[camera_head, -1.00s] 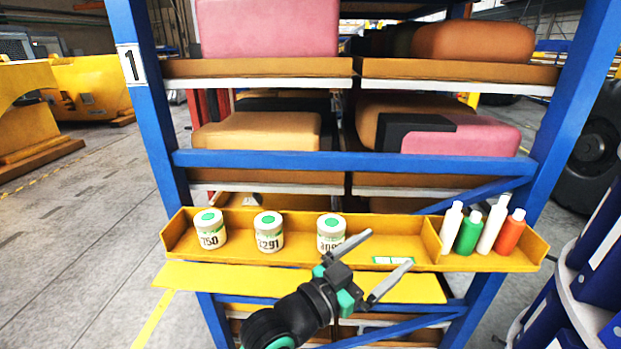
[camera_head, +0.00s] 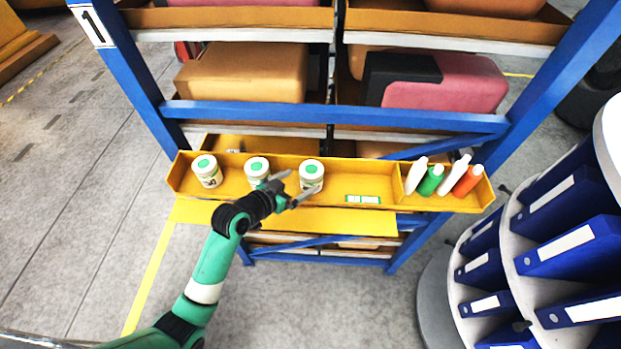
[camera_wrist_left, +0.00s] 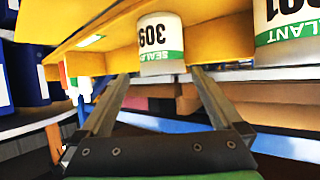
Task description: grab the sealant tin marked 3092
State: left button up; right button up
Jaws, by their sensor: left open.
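The sealant tin (camera_head: 312,172), white with a green lid, stands in the yellow shelf tray (camera_head: 362,183), rightmost of three tins. In the left wrist view this tin (camera_wrist_left: 160,45) appears upside down, with "309" readable and the rest of its number unclear. My left gripper (camera_head: 304,181) is open at the tray's front, its fingers pointing at this tin. In the wrist view the gripper's fingertips (camera_wrist_left: 158,74) spread to either side of the tin's near end, with no clear grip. My right gripper is not in view.
A middle tin (camera_head: 257,169), partly behind my arm, and a left tin (camera_head: 207,171) stand in the same tray. Several bottles (camera_head: 437,178) fill the right compartment. A green-white label (camera_head: 363,199) is on the tray front. A blue beam (camera_head: 335,115) crosses above.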

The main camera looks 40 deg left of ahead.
aim_at(312, 173)
pick_arm(q)
jog(key=shift+w+f, duration=0.25)
jog(key=shift+w, duration=0.45)
jog(key=shift+a+p+x, duration=0.2)
jog(key=shift+p+x, duration=0.1)
jog(key=shift+x, duration=2.75)
jog(key=shift+s+f, duration=0.1)
jog(key=c, duration=1.4)
